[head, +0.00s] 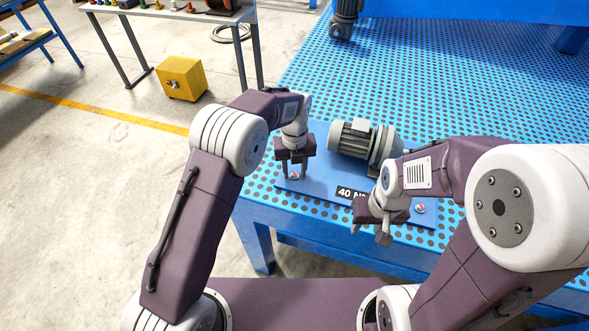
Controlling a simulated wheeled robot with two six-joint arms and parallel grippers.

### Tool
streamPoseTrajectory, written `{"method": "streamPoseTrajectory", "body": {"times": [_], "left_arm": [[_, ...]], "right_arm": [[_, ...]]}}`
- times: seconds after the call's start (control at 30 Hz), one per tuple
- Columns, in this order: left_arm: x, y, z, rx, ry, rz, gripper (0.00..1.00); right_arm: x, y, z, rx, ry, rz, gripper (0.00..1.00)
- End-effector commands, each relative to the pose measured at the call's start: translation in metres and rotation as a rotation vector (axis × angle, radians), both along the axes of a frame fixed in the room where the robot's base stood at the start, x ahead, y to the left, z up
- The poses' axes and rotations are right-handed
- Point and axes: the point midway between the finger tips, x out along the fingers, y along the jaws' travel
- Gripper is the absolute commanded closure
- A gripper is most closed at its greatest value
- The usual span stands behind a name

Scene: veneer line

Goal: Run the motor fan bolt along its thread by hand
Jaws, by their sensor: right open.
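The grey finned motor (352,138) lies on a blue plate (322,180) on the perforated blue table. A small red and white bolt head (294,175) shows at the plate's left end. My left gripper (295,176) points down over it, one finger on each side. Whether the fingers touch the bolt head is too small to tell. A second, similar bolt head (420,208) shows at the plate's right end. My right gripper (370,236) is open and empty at the plate's front edge, left of that second bolt head.
A label reading "40 N" (350,192) is on the plate, partly covered by my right gripper. A yellow box (181,78) stands on the floor at left, near a grey workbench (165,13).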

Motion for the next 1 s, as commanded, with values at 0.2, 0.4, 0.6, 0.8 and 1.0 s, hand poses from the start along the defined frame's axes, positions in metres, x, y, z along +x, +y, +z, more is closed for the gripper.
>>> {"method": "streamPoseTrajectory", "body": {"times": [0.2, 0.4, 0.6, 0.8, 1.0], "left_arm": [[0.000, 0.000, -0.001, 0.000, 0.000, 0.000, 0.61], [0.000, 0.000, -0.001, 0.000, 0.000, 0.000, 1.00], [0.000, 0.000, 0.000, 0.000, 0.001, 0.007, 1.00], [0.000, 0.000, 0.001, 0.001, 0.002, 0.070, 1.00], [0.000, 0.000, 0.002, 0.001, 0.001, 0.211, 1.00]], "right_arm": [[0.000, 0.000, 0.000, 0.000, 0.000, 0.000, 0.58], [0.000, 0.000, 0.000, 0.000, 0.000, 0.000, 0.58], [0.000, 0.000, 0.001, 0.000, 0.000, 0.000, 0.58], [0.000, 0.000, 0.007, 0.000, 0.000, 0.000, 0.58], [0.000, 0.000, 0.017, 0.000, 0.000, 0.000, 0.58]]}}
